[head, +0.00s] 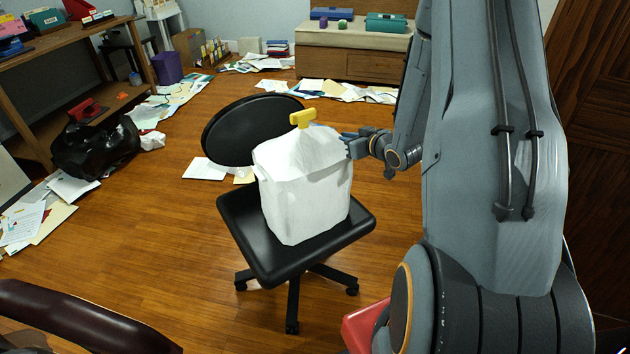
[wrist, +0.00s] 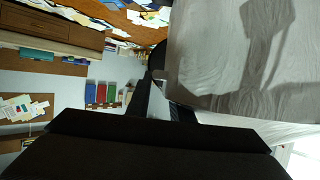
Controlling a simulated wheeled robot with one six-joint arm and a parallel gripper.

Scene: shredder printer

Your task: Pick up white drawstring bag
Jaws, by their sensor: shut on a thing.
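The white drawstring bag (head: 305,190) stands upright on the seat of a black office chair (head: 285,265) in the head view. A yellow drawstring handle (head: 302,118) sticks up from its top. My gripper (head: 349,141) comes in from the right and is shut on the bag's upper right edge. In the wrist view, the bag (wrist: 240,60) fills the upper right beside the dark gripper fingers (wrist: 165,103), with the arm's shadow on it. The exact pinch point is partly hidden.
The chair's round black backrest (head: 245,125) rises behind the bag. A black bag (head: 95,148) and scattered papers (head: 40,215) lie on the floor at the left. A dark red chair arm (head: 75,318) is at the lower left. The wooden floor (head: 165,235) between is clear.

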